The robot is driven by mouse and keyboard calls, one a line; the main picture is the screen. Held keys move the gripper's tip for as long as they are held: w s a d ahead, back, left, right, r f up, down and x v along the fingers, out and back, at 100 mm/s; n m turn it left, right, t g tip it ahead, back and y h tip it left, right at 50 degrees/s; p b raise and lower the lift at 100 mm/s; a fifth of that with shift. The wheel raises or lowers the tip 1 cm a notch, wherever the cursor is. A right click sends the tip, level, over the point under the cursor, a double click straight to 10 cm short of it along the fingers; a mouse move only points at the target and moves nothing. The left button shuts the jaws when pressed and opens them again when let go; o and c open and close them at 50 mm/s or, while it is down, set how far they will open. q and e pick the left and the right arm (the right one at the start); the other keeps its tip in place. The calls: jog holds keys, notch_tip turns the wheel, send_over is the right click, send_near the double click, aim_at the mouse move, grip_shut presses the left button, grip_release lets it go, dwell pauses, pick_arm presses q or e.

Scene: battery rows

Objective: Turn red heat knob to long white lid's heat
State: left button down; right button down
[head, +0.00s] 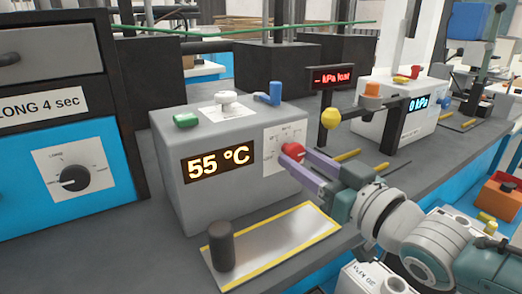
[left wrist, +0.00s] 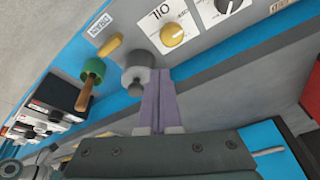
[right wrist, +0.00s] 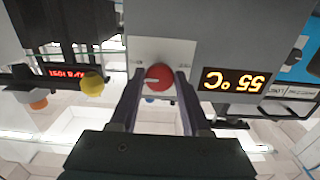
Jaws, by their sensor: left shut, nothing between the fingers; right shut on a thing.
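The red heat knob (head: 293,151) sits on the front of a grey box (head: 180,165) whose display (head: 218,160) reads 55 °C. A white dial plate with small marks lies behind the knob; its marks are too small to read. My right gripper (head: 293,158) is shut on the red knob. In the right wrist view the knob (right wrist: 159,78) sits between both fingers. My left gripper (left wrist: 157,100) is shut and empty, beside a grey knob (left wrist: 137,77) in the left wrist view; I cannot tell if they touch. The long white lid is not identifiable here.
A green knob (head: 186,120), white knob (head: 225,97) and blue lever (head: 270,95) top the grey box. A yellow-edged plate with a dark cylinder (head: 221,245) stands in front.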

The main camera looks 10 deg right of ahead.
jog(key=shift+c, duration=2)
grip_release()
jog(key=shift+s, duration=0.1)
jog(key=shift+s+d, duration=0.2)
jog(key=shift+s, duration=0.1)
jog(key=p+v, duration=0.2)
jog(key=v, duration=0.7)
jog(key=shift+r, duration=0.1)
